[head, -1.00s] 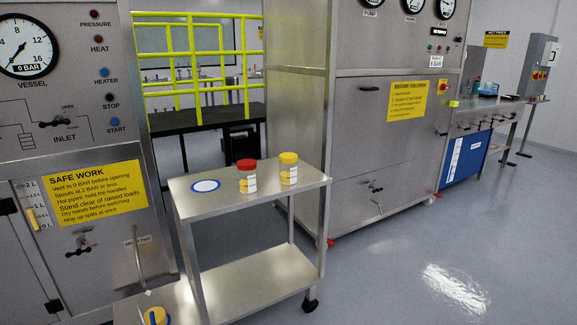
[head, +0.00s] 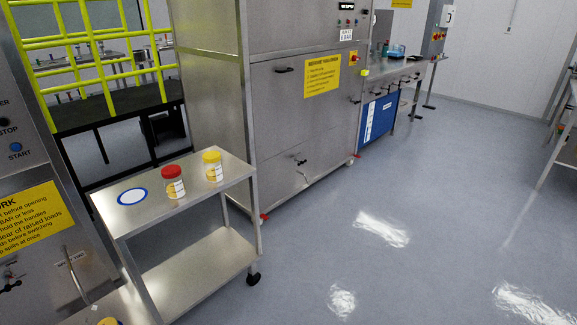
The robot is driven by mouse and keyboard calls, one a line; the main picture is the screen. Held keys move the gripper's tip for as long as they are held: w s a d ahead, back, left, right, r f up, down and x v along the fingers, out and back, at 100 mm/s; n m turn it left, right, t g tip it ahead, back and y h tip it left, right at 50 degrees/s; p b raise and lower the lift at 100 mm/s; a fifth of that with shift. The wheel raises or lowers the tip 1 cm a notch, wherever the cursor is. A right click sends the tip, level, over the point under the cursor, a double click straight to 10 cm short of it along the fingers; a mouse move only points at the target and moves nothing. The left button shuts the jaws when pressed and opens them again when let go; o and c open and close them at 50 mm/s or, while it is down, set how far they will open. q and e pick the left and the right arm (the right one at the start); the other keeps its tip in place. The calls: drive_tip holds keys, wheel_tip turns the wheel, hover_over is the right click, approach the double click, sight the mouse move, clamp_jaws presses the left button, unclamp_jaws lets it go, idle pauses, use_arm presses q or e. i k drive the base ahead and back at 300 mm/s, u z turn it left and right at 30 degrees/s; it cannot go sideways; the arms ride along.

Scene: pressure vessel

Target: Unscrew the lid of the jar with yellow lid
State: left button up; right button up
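The jar with the yellow lid (head: 213,167) stands upright on the top shelf of a steel trolley (head: 228,182), near its far right corner. Its lid (head: 211,156) is on, and its body carries a white and yellow label. A similar jar with a red lid (head: 173,182) stands to its left on the same shelf, a little apart. Neither of my grippers is in the head view.
A white disc with a blue rim (head: 132,196) lies on the trolley top at left. A steel cabinet (head: 290,120) stands behind the trolley, and a control panel (head: 40,200) is at the left. Yellow railings (head: 90,45) are at the back. The floor (head: 400,240) at right is open.

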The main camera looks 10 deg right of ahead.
sight(214, 172)
drive_tip(key=z, duration=1.05)
drive_tip(key=i, duration=4.05)
drive_tip(key=u, duration=2.2)
